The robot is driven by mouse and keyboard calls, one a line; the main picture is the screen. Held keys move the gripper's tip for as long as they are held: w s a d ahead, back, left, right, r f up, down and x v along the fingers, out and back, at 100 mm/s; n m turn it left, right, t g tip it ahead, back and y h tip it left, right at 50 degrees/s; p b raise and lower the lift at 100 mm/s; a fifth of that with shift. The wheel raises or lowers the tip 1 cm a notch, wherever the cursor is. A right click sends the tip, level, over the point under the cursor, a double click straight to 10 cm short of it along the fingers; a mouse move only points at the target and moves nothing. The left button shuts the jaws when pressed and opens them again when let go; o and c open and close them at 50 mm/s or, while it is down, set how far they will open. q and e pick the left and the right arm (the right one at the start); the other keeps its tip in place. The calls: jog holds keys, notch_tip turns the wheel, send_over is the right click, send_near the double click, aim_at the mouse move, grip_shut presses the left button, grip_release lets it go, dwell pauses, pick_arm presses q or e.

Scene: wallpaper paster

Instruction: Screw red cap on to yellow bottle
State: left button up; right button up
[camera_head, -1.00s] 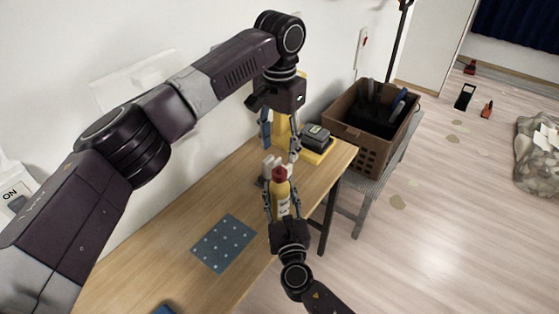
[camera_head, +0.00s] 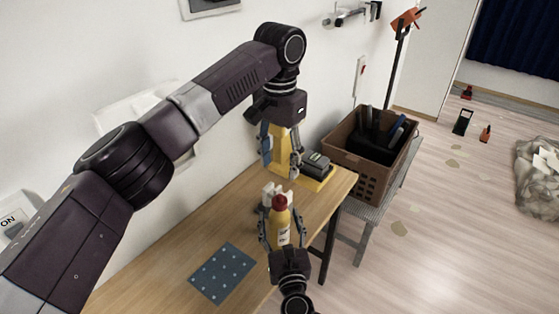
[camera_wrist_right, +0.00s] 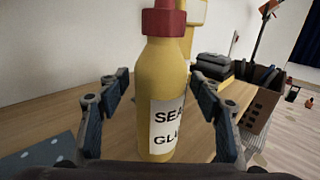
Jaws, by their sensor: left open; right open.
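The yellow bottle (camera_head: 280,226) stands upright near the table's right edge, with the red cap (camera_head: 280,202) sitting on its top. In the right wrist view the yellow bottle (camera_wrist_right: 163,90) has a white label, and the red cap (camera_wrist_right: 163,22) is cut off by the top edge. My right gripper (camera_head: 282,236) is open, with its fingers on either side of the bottle and gaps visible in the wrist view (camera_wrist_right: 160,105). My left gripper (camera_head: 281,162) is open and points down above and behind the bottle. Whether the cap is tight cannot be told.
A yellow tool with a dark battery-like block (camera_head: 318,164) stands behind the bottle. A brown crate (camera_head: 343,158) with dark tools is on a grey stand (camera_head: 346,207). A blue dotted mat (camera_head: 222,272) lies on the wooden table (camera_head: 180,270). A white object (camera_head: 270,192) is behind the bottle.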

jog(key=s+d, duration=0.2)
jog(key=s, duration=1)
